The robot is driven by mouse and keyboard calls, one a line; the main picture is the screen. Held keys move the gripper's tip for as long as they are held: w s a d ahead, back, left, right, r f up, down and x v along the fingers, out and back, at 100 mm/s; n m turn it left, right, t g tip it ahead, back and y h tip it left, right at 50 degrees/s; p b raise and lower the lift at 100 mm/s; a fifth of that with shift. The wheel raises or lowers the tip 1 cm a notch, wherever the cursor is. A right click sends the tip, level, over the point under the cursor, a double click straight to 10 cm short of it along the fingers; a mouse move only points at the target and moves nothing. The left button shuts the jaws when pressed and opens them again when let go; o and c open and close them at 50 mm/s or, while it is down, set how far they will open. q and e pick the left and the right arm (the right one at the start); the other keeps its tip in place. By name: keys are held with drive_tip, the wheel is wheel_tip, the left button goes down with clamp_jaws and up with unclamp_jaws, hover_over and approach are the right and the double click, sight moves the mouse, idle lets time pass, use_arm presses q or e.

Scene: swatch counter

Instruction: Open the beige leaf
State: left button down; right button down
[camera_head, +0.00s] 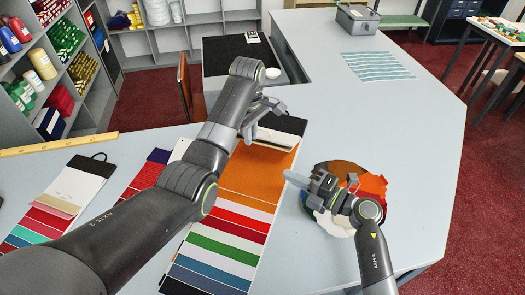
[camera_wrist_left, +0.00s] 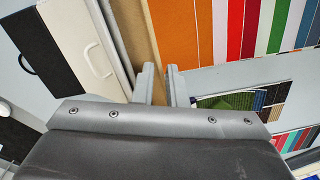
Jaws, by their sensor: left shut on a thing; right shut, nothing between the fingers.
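The orange-topped swatch card (camera_head: 255,175) lies on the counter under my left arm, with a black header and several coloured leaves below the orange one. The beige leaf (camera_wrist_left: 135,35) shows in the left wrist view as a narrow tan strip between a white panel with a handle (camera_wrist_left: 92,55) and the orange leaf (camera_wrist_left: 175,30). My left gripper (camera_head: 250,134) is at this card's upper part; its fingertips (camera_wrist_left: 160,72) are closed at the strip's near end. The grip itself is partly hidden. My right gripper (camera_head: 290,178) is shut and empty, right of the card.
A round multicoloured swatch fan (camera_head: 335,220) lies beneath my right gripper. Another swatch card (camera_head: 80,185) lies at the left, near a yellow ruler (camera_head: 60,144). A striped blue sheet (camera_head: 378,66) and a grey bin (camera_head: 357,20) are farther back. The counter's right side is clear.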

drive_tip(key=w+d+x, duration=0.1)
drive_tip(key=w+x, duration=0.1)
drive_tip(key=x, duration=0.9)
drive_tip(key=shift+w+r, duration=0.2)
drive_tip(key=shift+w+d+r, duration=0.25)
drive_tip(key=shift+w+r, duration=0.25)
drive_tip(key=shift+r, duration=0.3)
